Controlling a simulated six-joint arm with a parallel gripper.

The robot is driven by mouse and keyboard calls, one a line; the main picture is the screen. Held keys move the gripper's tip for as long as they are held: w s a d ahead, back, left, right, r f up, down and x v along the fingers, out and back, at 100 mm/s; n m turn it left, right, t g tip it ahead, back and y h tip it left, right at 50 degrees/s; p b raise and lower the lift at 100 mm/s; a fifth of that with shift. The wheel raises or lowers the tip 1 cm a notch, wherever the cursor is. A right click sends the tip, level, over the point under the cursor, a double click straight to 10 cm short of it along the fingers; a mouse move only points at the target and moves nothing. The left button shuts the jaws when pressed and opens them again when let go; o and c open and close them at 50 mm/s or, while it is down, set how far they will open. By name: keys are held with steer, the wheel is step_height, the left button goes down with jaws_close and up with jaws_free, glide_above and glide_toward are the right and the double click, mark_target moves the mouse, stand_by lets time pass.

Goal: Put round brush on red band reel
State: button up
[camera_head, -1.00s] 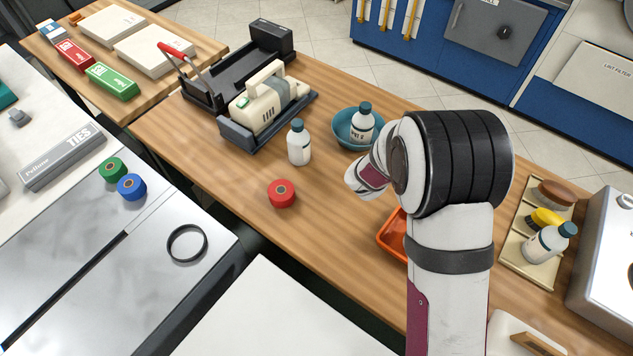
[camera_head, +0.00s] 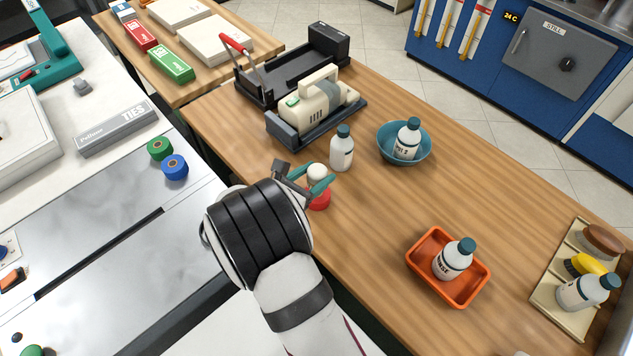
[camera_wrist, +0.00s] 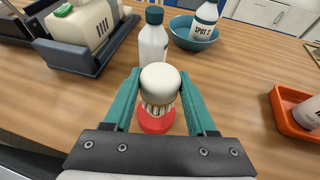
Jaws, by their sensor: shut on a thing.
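The round brush (camera_wrist: 160,84) has a cream rounded top and pale bristles. It is upright between the teal fingers of my gripper (camera_wrist: 160,100), which is shut on it. In the head view the brush (camera_head: 317,172) shows right at the red band reel (camera_head: 320,201). In the wrist view the red band reel (camera_wrist: 156,122) is directly below the bristles. The bristles look at or just above the reel's top; I cannot tell whether they touch it. The reel's centre is hidden under the brush.
A white bottle (camera_head: 342,149) stands close behind the reel. A blue bowl (camera_head: 424,155) and an orange tray (camera_head: 416,271), each holding a bottle, are to the right. A cream machine (camera_head: 318,98) is behind. Green (camera_head: 160,148) and blue reels (camera_head: 174,167) lie on the left counter.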

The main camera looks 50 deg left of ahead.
step_height(320, 180, down, 3)
steer(key=shift+f, duration=0.2)
steer(key=shift+f, duration=0.15)
steer(key=o, duration=1.4)
